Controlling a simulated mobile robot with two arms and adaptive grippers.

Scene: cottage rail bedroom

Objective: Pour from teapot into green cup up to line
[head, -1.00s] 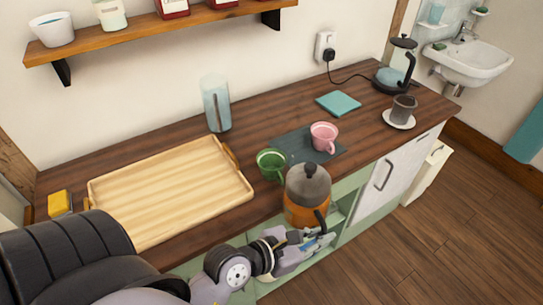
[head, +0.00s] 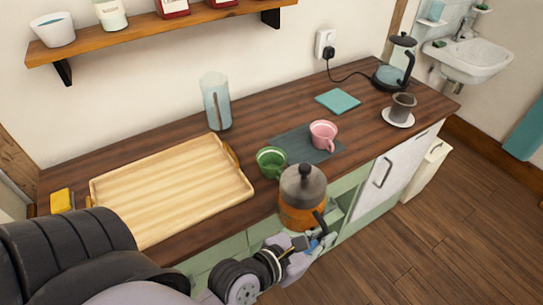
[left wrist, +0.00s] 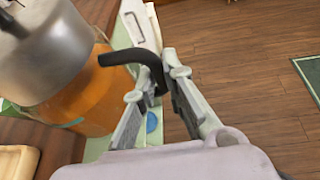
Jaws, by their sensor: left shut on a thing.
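The teapot (head: 302,209) has an orange body and a grey metal top with a dark knob. It is near the counter's front edge, and looks about upright. My left gripper (head: 314,242) is shut on its black handle, on the near side. The left wrist view shows the handle (left wrist: 146,62) between the fingers and the orange body (left wrist: 90,95) beside them. The green cup (head: 271,164) stands upright on the counter, just behind and left of the teapot. I cannot make out a line in it or the teapot's spout. My right gripper is not in view.
A pink cup (head: 323,134) stands on a dark mat (head: 295,145) right of the green cup. A wooden tray (head: 165,195) lies to the left. A glass pitcher (head: 215,102), teal cloth (head: 338,101), grey cup (head: 402,105) on a saucer and kettle (head: 390,75) stand further off.

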